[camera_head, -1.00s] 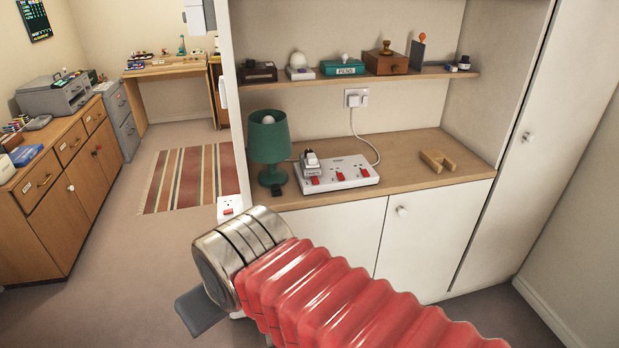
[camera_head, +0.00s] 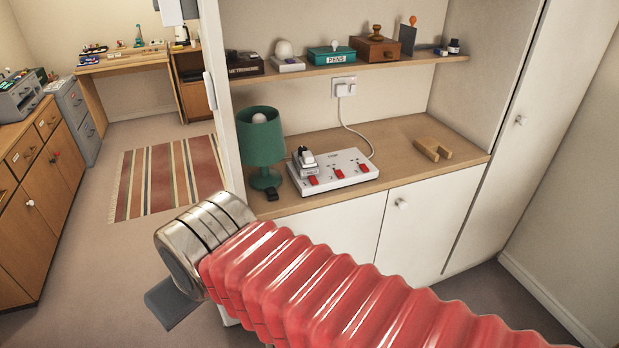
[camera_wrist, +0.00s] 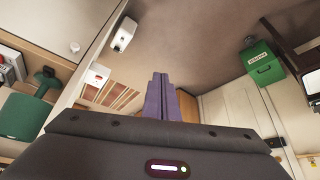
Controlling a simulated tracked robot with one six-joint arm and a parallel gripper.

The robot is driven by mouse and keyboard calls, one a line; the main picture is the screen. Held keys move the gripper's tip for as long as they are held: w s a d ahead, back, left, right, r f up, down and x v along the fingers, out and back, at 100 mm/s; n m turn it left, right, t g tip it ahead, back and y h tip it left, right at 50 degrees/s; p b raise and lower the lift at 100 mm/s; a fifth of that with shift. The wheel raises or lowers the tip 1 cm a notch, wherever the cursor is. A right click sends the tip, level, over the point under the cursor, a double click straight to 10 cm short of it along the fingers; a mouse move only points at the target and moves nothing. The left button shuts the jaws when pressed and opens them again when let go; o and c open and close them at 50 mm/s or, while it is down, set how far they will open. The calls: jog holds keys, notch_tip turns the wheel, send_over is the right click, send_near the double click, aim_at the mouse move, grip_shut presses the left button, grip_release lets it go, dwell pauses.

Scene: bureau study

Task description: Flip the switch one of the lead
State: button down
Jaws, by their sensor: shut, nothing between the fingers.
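The lead is a white extension block (camera_head: 345,178) lying on the wooden counter, with several red switches along its front edge. A white plug (camera_head: 305,163) stands in its left end. Its white cord runs up to a wall socket (camera_head: 344,86). Part of the lead shows at the left edge of the wrist view (camera_wrist: 12,62). My gripper (camera_wrist: 160,80) is shut and empty, its dark fingers together. In the head view only a grey part of it shows beyond the metal wrist, in front of and below the counter, well apart from the lead.
A green lamp (camera_head: 262,140) stands just left of the lead, with a small dark object at its foot. A wooden U-shaped block (camera_head: 433,150) lies to the right on the counter (camera_head: 400,132). A shelf (camera_head: 350,68) with several objects runs above. Open floor lies left, with a striped rug (camera_head: 165,175).

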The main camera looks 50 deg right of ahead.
jog(key=w+d+f+m+t+h, duration=0.15)
jog(key=w+d, duration=0.25)
jog(key=d, duration=0.5)
jog(key=w+d+m+t+h, duration=0.1)
jog(key=w+d+h, duration=0.25)
jog(key=d, duration=0.45)
jog(key=w+d+m+t+h, duration=0.1)
jog(key=w+d+m, duration=0.1)
jog(key=w+d, duration=0.5)
jog(key=s+d+f+t, duration=0.1)
jog(key=s+d, duration=0.2)
jog(key=d, duration=0.4)
jog(key=s+d+f+m+t+h, duration=0.1)
jog(key=s+d+f+t, duration=0.1)
jog(key=d, duration=0.4)
jog(key=s+d+f+t+h, duration=0.1)
jog(key=s+d+f+t, duration=0.1)
jog(key=s+d, duration=0.3)
jog(key=d, duration=0.2)
jog(key=shift+d+f, duration=0.15)
jog(key=shift+d, duration=0.15)
jog(key=shift+w+m+t, duration=0.15)
jog(key=shift+m+t, duration=0.1)
